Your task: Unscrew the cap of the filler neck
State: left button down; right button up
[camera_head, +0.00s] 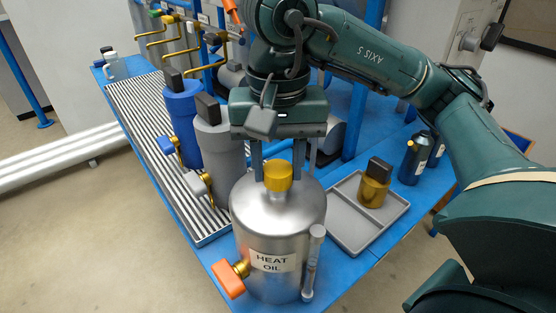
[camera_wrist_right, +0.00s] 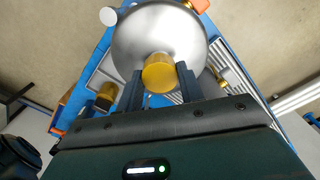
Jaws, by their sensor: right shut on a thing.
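The yellow cap (camera_head: 278,176) sits on top of the silver tank (camera_head: 262,215) labelled "HEAT OIL". In the right wrist view the cap (camera_wrist_right: 158,72) stands between the two dark fingers, against the silver tank (camera_wrist_right: 150,40). My right gripper (camera_head: 277,172) comes down from above and is shut on the cap, with one finger at each side. My left gripper is in neither view.
A grey tray (camera_head: 345,232) holding a brass piece with a black top (camera_head: 374,183) lies right of the tank. Blue (camera_head: 182,125) and grey (camera_head: 220,150) cylinders stand behind left. An orange-handled valve (camera_head: 229,278) juts from the tank's front. Dark bottles (camera_head: 414,158) stand at right.

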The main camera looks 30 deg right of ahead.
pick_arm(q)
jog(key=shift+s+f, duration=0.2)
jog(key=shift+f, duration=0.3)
pick_arm(e)
jog(key=n, duration=0.3)
jog(key=shift+s+f, duration=0.15)
jog(key=shift+f, duration=0.1)
jog(key=shift+n, duration=2)
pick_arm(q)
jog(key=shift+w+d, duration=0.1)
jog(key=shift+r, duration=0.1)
pick_arm(e)
jog(key=shift+r, duration=0.15)
jog(key=shift+r+p, duration=0.5)
jog(key=shift+r, duration=0.2)
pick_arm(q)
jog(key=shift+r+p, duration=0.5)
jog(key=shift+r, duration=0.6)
pick_arm(e)
jog(key=shift+r, duration=0.6)
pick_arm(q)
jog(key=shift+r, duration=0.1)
